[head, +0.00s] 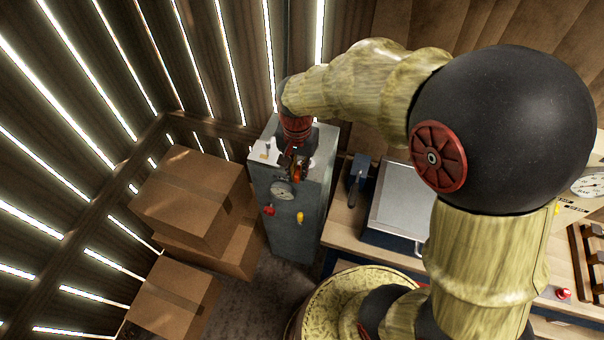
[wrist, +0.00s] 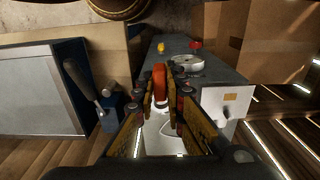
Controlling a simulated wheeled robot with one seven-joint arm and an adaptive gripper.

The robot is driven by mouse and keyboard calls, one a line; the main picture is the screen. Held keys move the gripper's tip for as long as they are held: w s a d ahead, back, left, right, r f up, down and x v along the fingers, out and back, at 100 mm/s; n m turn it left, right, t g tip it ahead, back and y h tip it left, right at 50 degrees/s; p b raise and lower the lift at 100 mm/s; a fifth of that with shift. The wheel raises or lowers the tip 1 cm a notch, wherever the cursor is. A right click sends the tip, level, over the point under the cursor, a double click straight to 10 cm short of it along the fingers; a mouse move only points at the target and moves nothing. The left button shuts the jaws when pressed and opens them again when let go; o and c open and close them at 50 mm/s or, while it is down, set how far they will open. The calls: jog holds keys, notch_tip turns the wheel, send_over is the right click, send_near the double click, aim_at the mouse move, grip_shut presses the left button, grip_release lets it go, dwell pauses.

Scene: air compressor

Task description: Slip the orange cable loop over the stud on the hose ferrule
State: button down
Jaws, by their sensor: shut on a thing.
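My gripper (wrist: 162,88) is shut on the orange cable loop (wrist: 160,80), which stands upright between the fingertips in the wrist view. In the head view my gripper (head: 296,164) is over the top of the grey compressor cabinet (head: 314,195), and a bit of orange shows at its tips. A pale surface with a thin curved outline (wrist: 172,134) shows between the fingers, below the orange loop in the picture. I cannot pick out the hose ferrule or its stud for certain; the fingers may hide them. I cannot tell whether the loop touches anything beyond the fingers.
A round gauge (head: 283,191), a red knob (head: 269,210) and a yellow knob (head: 300,217) sit on the cabinet front. A white plate (wrist: 228,101) is beside the fingers. Cardboard boxes (head: 193,200) stand left; a workbench (head: 343,225) with a grey-lidded case (head: 399,200) stands right.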

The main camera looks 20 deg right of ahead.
jog(key=p, duration=0.2)
send_over(264, 156)
jog(key=shift+f, duration=0.15)
dwell(2.1)
jog(key=shift+f, duration=0.15)
jog(key=shift+f+b, duration=0.45)
jog(key=shift+f, duration=0.65)
jog(key=shift+f, duration=0.1)
jog(key=shift+f+b, duration=0.45)
jog(key=shift+f, duration=0.45)
jog(key=shift+f, duration=0.1)
jog(key=shift+f, duration=0.35)
jog(key=c, duration=1.9)
grip_release()
